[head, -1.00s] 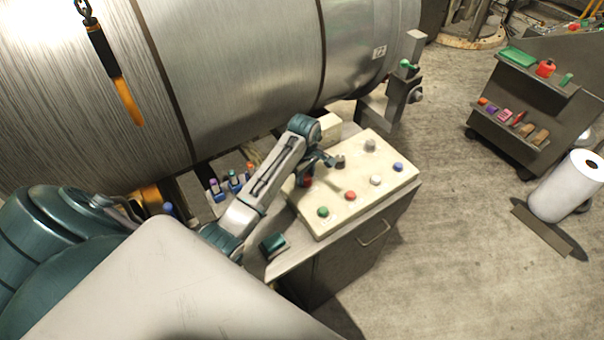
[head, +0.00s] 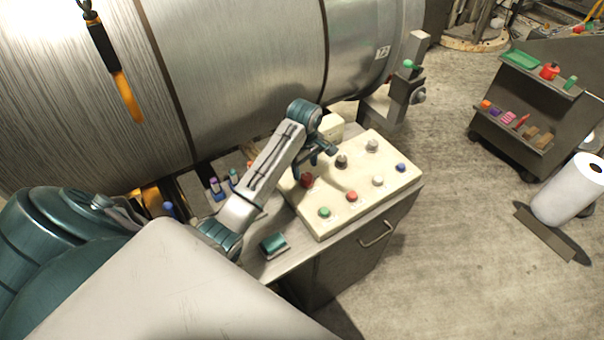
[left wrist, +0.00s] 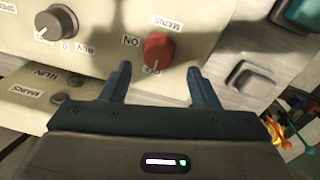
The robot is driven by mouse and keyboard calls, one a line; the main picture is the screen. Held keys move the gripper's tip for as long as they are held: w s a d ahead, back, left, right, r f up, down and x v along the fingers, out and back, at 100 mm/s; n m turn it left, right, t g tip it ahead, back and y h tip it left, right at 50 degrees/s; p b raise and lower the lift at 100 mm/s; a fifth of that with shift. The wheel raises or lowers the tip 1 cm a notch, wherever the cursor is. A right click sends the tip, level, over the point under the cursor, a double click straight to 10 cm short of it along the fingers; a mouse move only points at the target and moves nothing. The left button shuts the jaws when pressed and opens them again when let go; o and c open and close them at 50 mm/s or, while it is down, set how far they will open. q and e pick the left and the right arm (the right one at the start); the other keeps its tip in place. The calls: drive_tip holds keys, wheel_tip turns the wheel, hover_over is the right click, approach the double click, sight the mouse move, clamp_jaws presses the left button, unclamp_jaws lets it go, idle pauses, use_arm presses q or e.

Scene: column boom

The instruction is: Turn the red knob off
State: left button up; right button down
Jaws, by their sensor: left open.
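The red knob (head: 307,181) sits near the left edge of the cream control panel (head: 335,222). In the left wrist view the red knob (left wrist: 158,50) shows beyond and between my fingertips, under a "MAINS" label, with "ON" to its left and a partly covered label at its lower edge. In the head view my left gripper (head: 325,148) is above the panel's back left part. My right gripper is not in view.
Other panel controls include a green button (head: 324,212) and a second red one (head: 351,196). A large metal cylinder (head: 250,60) lies behind.

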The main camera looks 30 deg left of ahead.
sight(304, 176)
use_arm(q)
drive_tip(key=r, duration=0.1)
drive_tip(key=r+b, duration=0.1)
drive_tip(key=r, duration=0.1)
drive_tip(key=shift+a+r, duration=0.2)
drive_tip(key=shift+r, duration=0.05)
drive_tip(key=r+p, duration=0.2)
drive_tip(key=r, duration=0.1)
drive_tip(key=shift+s+r, duration=0.15)
drive_tip(key=shift+s, duration=0.05)
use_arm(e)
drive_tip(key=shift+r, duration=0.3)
use_arm(q)
drive_tip(key=shift+w, duration=0.1)
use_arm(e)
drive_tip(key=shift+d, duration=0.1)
